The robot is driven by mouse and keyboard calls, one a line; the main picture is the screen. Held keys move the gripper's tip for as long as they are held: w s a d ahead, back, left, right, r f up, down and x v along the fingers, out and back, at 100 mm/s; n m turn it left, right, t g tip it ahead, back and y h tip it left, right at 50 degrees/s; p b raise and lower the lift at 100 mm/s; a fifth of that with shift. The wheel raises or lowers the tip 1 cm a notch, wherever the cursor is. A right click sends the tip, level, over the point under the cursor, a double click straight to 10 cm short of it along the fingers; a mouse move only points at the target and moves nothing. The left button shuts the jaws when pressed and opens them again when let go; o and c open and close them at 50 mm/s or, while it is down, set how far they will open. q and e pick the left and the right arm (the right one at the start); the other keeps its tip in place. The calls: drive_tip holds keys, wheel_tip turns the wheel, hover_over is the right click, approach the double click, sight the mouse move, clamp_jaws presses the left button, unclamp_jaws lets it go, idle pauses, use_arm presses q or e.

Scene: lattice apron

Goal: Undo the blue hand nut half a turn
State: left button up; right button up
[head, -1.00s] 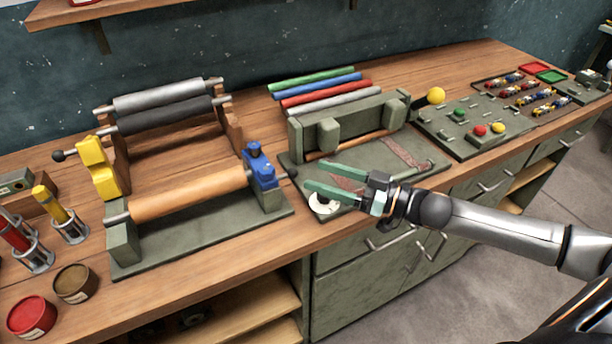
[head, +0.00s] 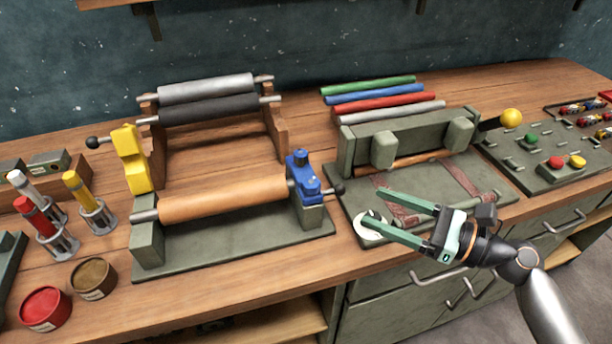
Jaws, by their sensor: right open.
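The blue hand nut (head: 297,158) sits on top of the blue bearing cap (head: 305,182) at the right end of the orange-brown roller (head: 225,198). A short lever with a black ball knob (head: 338,188) sticks out to the right of the cap. My right gripper (head: 376,206) is open and empty. Its two green fingers point left, over the green plate beside the roller stand, and its tips are to the right of the nut and the black knob, apart from both. The nut is in plain view. My left gripper is not in view.
A yellow bearing cap (head: 131,160) stands at the roller's left end. Grey and black rollers (head: 205,88) lie on the rack behind. Red and brown tins (head: 45,308) stand front left.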

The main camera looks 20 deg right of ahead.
sight(319, 185)
drive_tip(key=p+x, duration=0.1)
drive_tip(key=x, duration=0.7)
drive_tip(key=p+x, duration=0.1)
drive_tip(key=x, duration=0.3)
drive_tip(key=shift+s+a+r+p, duration=0.15)
drive_tip(key=shift+a+r+p, duration=0.15)
drive_tip(key=shift+a+r, duration=0.05)
clamp_jaws()
